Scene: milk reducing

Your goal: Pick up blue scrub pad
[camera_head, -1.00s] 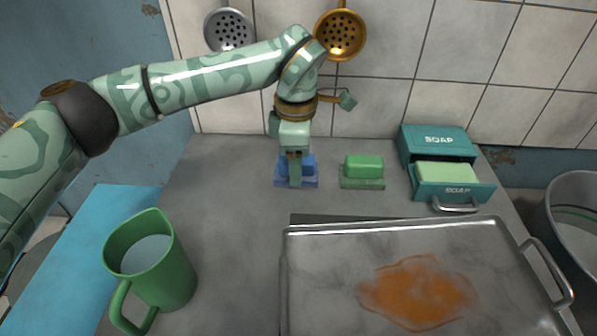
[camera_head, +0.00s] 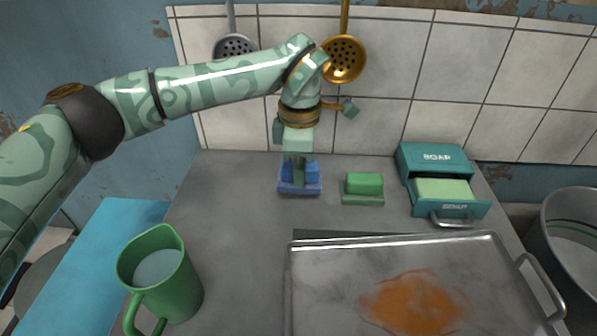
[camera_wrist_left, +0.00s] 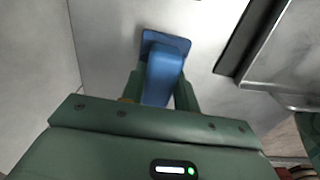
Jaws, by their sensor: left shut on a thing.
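The blue scrub pad (camera_head: 312,189) is under my left gripper (camera_head: 298,174) on the back middle of the counter in the head view. My left gripper points down and is shut on the pad's raised blue handle. The left wrist view shows the blue pad (camera_wrist_left: 168,42) with its handle between the two green fingers. The pad looks slightly raised off the counter, though the gap beneath it is hard to see. A green scrub pad (camera_head: 363,188) sits to its right, apart from it. My right gripper is not in view.
A metal tray (camera_head: 330,255) with an orange stain lies in front. A teal soap box (camera_head: 437,158) with an open drawer stands at right. A green milk jug (camera_head: 175,285) is at front left. Ladles (camera_head: 343,60) hang on the tiled wall behind. A metal pot (camera_head: 575,215) is far right.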

